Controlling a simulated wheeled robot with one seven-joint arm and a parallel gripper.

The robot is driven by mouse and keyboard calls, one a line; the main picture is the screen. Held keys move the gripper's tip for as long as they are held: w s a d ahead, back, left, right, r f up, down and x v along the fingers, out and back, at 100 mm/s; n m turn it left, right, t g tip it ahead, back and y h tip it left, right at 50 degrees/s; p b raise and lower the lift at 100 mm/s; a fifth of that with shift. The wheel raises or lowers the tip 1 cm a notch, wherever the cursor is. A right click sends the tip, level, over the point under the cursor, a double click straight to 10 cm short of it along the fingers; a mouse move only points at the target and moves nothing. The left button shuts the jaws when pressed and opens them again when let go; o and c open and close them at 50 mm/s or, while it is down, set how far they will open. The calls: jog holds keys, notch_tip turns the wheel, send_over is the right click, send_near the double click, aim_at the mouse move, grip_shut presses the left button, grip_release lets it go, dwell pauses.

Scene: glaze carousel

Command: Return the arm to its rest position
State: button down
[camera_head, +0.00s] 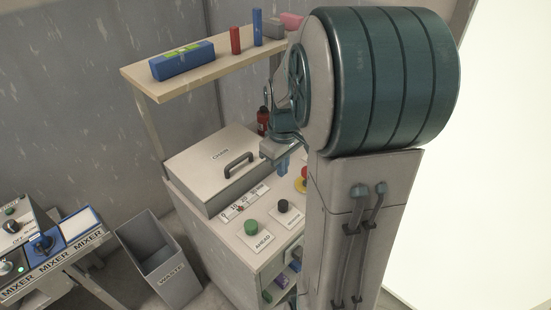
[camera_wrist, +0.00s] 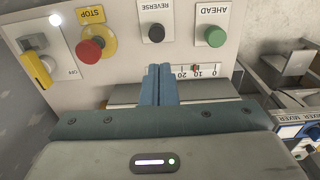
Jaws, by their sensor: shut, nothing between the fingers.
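My gripper (camera_wrist: 158,72) shows in the wrist view with its two blue fingers together and nothing between them. In the head view my gripper (camera_head: 283,166) hangs above the control panel (camera_head: 272,262), at the right of the grey CHAIN cover (camera_head: 222,165). The big teal and grey part of my arm (camera_head: 390,80) fills the right of that view and hides part of the panel. In the wrist view the fingers overlap the panel near the numbered scale (camera_wrist: 196,71). I cannot tell whether they touch it.
The panel has a green AHEAD button (camera_wrist: 215,36), a black REVERSE button (camera_wrist: 156,34), a red STOP button (camera_wrist: 89,51) and a yellow switch (camera_wrist: 38,70). A shelf (camera_head: 140,84) holds several blocks. A waste bin (camera_head: 168,268) and mixer panel (camera_head: 48,250) stand left.

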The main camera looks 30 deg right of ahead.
jog(key=s+a+r+m+t, duration=0.2)
jog(key=s+a+r+m, duration=0.2)
jog(key=s+a, duration=0.7)
jog(key=shift+s+a+r+t, duration=0.15)
jog(key=shift+s+r+t, duration=0.15)
jog(key=shift+s+r, duration=0.5)
jog(key=shift+w+r, duration=0.1)
dwell(0.8)
